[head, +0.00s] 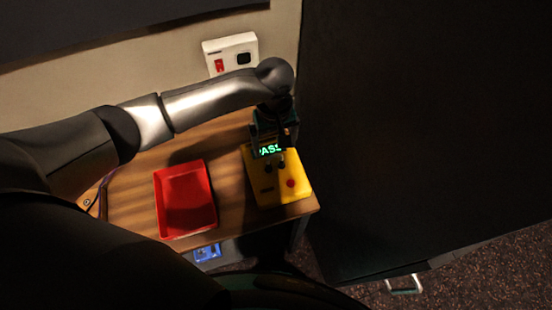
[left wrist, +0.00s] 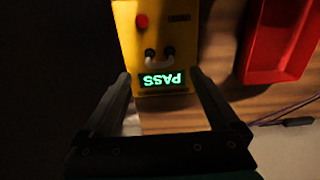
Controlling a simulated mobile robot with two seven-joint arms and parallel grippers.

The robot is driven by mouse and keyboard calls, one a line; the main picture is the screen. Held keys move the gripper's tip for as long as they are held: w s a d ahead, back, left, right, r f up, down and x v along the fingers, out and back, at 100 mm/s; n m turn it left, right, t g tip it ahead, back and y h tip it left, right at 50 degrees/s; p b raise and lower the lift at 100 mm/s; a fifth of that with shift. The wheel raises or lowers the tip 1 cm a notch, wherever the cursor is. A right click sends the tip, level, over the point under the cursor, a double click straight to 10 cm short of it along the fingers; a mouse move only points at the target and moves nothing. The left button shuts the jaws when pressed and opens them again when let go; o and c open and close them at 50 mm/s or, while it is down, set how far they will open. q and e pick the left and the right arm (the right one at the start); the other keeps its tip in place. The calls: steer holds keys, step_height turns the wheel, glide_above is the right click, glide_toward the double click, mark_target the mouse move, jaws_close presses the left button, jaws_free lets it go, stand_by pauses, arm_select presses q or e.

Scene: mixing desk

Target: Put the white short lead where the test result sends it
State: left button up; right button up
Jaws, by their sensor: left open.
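The yellow tester (head: 262,188) stands at the right end of the wooden desk. Its green display (left wrist: 162,79) reads PASS. The white short lead (left wrist: 158,63) arcs between two black plugs in the tester, just beside the display. In the head view my left gripper and arm cover part of the tester, and I cannot make out the white lead there. My left gripper (left wrist: 160,75) is open and empty, its fingers pointing at the tester, one on each side of the display and lead. My right gripper is not in view.
An empty-looking red tray (head: 187,200) lies on the desk left of the tester. A blue object (head: 207,252) shows below the desk's front edge. A white box with a red switch (head: 219,65) is on the wall. A thin purple cable (left wrist: 282,110) lies on the desk.

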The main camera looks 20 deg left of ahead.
mark_target(275, 158)
arm_select(q)
step_height(275, 158, down, 7)
steer(key=b, duration=0.5)
steer(key=shift+f+b, duration=0.9)
steer(key=shift+b, duration=0.2)
steer(key=shift+b, duration=0.4)
steer(key=shift+c, duration=0.2)
jaws_close()
stand_by(0.7)
steer(key=shift+r, duration=0.15)
steer(key=shift+r+p, duration=2.1)
steer(key=shift+r, duration=0.8)
